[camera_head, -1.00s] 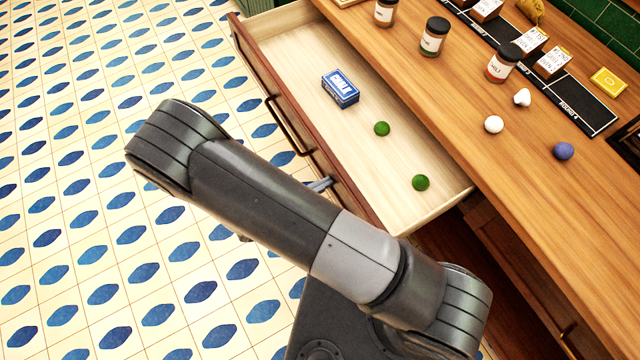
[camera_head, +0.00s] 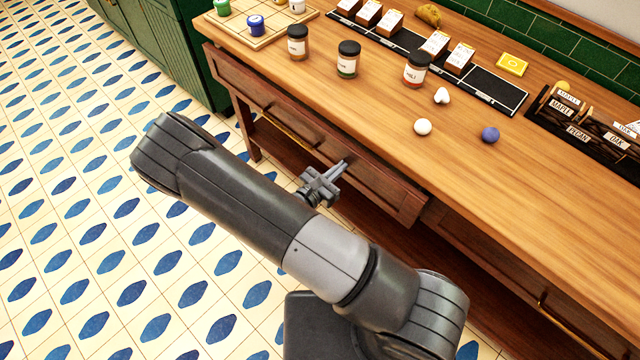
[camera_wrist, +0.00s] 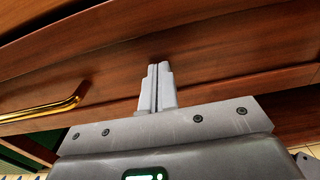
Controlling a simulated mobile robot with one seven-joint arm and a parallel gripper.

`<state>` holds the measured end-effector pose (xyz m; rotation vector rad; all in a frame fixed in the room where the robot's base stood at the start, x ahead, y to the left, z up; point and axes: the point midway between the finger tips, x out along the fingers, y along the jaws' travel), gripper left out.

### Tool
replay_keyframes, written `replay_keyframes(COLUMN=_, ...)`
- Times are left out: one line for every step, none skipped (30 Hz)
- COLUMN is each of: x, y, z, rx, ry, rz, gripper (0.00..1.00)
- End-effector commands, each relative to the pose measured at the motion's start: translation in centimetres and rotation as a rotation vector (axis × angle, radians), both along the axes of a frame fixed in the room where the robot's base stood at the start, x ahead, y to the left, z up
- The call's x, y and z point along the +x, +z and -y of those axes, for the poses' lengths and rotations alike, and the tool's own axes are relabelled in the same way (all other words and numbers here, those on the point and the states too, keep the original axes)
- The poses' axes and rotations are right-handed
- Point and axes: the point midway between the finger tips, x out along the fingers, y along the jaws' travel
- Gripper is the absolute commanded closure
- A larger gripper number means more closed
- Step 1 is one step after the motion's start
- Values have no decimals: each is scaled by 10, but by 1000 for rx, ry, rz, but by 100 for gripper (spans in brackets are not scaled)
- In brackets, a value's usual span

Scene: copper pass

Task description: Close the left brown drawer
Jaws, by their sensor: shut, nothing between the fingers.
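The left brown drawer (camera_head: 375,180) is in the wooden counter, with its front close under the counter's edge. Its inside is hidden in the head view, and its right end seems to stand out slightly. Its brass handle (camera_head: 291,130) shows left of my gripper, and also in the wrist view (camera_wrist: 45,108). My gripper (camera_head: 340,168) is shut and empty, with its fingertips at the drawer front, right of the handle. In the wrist view, the closed fingers (camera_wrist: 159,70) point at the brown wood (camera_wrist: 220,85); I cannot tell whether they touch it.
The wooden counter (camera_head: 380,110) carries several jars, small boxes, a white ball (camera_head: 423,127) and a purple ball (camera_head: 490,134). Another drawer (camera_head: 520,285) lies to the right. A green cabinet (camera_head: 185,50) stands at the far left. The tiled floor is clear on the left.

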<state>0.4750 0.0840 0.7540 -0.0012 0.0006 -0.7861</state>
Motion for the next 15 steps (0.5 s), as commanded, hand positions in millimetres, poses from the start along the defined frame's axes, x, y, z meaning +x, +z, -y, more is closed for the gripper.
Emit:
replay_keyframes(x=7, y=0, z=8, rx=-1, ry=-4, rz=1, gripper=100)
replay_keyframes(x=10, y=0, z=11, rx=-1, ry=-3, rz=1, gripper=100)
replay_keyframes(x=15, y=0, z=15, rx=0, ry=-2, rz=1, gripper=100)
replay_keyframes(x=18, y=0, z=19, rx=1, ry=-3, rz=2, gripper=100)
replay_keyframes(x=21, y=0, z=21, rx=1, ry=-2, rz=2, gripper=100)
replay_keyframes(x=24, y=0, z=24, rx=1, ry=-1, rz=2, gripper=100)
replay_keyframes(x=27, y=0, z=27, rx=1, ry=-1, rz=2, gripper=100)
replay_keyframes(x=28, y=0, z=29, rx=1, ry=-2, rz=1, gripper=100)
replay_keyframes(x=31, y=0, z=31, rx=1, ry=-1, rz=1, gripper=100)
replay_keyframes(x=32, y=0, z=32, rx=1, ry=-1, rz=1, gripper=100)
replay_keyframes(x=33, y=0, z=33, rx=1, ry=0, rz=1, gripper=100)
replay_keyframes(x=35, y=0, z=34, rx=1, ry=0, rz=1, gripper=100)
replay_keyframes(x=36, y=0, z=35, rx=1, ry=0, rz=1, gripper=100)
replay_keyframes(x=36, y=0, z=36, rx=1, ry=0, rz=1, gripper=100)
replay_keyframes(x=37, y=0, z=37, rx=1, ry=-1, rz=1, gripper=100)
